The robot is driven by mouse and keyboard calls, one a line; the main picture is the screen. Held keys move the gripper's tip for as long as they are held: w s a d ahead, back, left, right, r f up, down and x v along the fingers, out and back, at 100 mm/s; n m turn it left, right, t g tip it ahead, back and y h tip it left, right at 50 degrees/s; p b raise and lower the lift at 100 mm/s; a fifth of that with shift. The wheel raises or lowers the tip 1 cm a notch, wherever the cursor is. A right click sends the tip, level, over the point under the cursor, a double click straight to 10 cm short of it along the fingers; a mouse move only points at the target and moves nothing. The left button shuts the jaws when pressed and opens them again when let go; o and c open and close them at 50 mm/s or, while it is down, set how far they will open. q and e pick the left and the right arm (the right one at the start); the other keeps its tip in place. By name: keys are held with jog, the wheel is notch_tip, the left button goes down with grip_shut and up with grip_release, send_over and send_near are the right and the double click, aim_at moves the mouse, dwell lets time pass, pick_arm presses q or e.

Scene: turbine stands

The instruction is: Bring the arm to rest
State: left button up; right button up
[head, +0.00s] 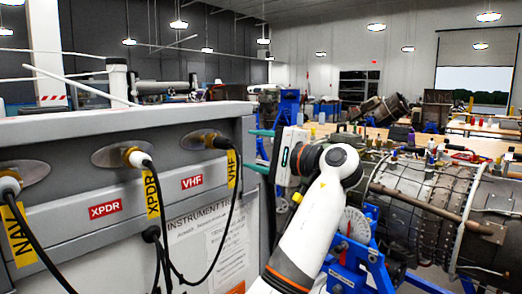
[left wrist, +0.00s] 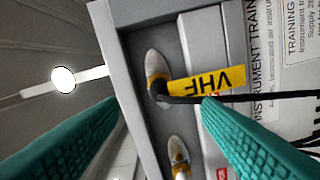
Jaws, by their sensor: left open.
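My left gripper (head: 249,149) has two teal fingers, spread apart and empty, pointing left at the right edge of the grey instrument panel. Its white arm rises from the bottom middle of the head view. In the left wrist view the open fingers (left wrist: 158,102) frame the VHF connector (left wrist: 157,88), with its black cable and yellow VHF tag (left wrist: 207,82). I see no grip on the plug or cable. In the head view the VHF plug (head: 221,142) sits at its panel socket, left of the fingers. My right gripper is in neither view.
The grey instrument panel (head: 75,128) fills the left, with XPDR (head: 137,157) and NAV (head: 9,184) plugs and hanging black cables. A turbine engine (head: 425,205) on a blue stand (head: 350,255) stands right of my arm. Workbenches (head: 485,143) lie behind.

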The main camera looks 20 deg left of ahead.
pick_arm(q)
jog(key=w+f+m+t+h, duration=0.25)
jog(key=w+f, duration=0.25)
jog(key=f, duration=1.1)
jog(key=w+f+m+t+h, duration=0.1)
jog(key=w+f+m+h, duration=0.25)
jog(key=f, duration=1.15)
jog(key=s+d+f+g+h, duration=0.1)
jog(key=s+f+h, duration=0.25)
jog(key=f, duration=1.25)
jog(key=s+f+g+h, duration=0.15)
jog(key=s+f, duration=0.35)
jog(key=f, duration=1)
jog(key=s+f+n+g+h, duration=0.3)
jog(key=s+f+h, duration=0.1)
jog(key=s+f, duration=1.8)
jog(key=s+f+n+g, duration=0.1)
jog(key=s+f+n, duration=0.1)
jog(key=s, duration=0.9)
jog(key=s+a+f+n+g+h, duration=0.1)
jog(key=s+f+n, duration=0.2)
jog(key=s, duration=0.8)
jog(key=s+a+f+n+g+h, duration=0.1)
jog(key=s+f, duration=0.4)
jog(key=s, duration=0.7)
jog(key=shift+a+f+n, duration=0.15)
jog(key=shift+f+n, duration=0.05)
jog(key=shift+n, duration=0.5)
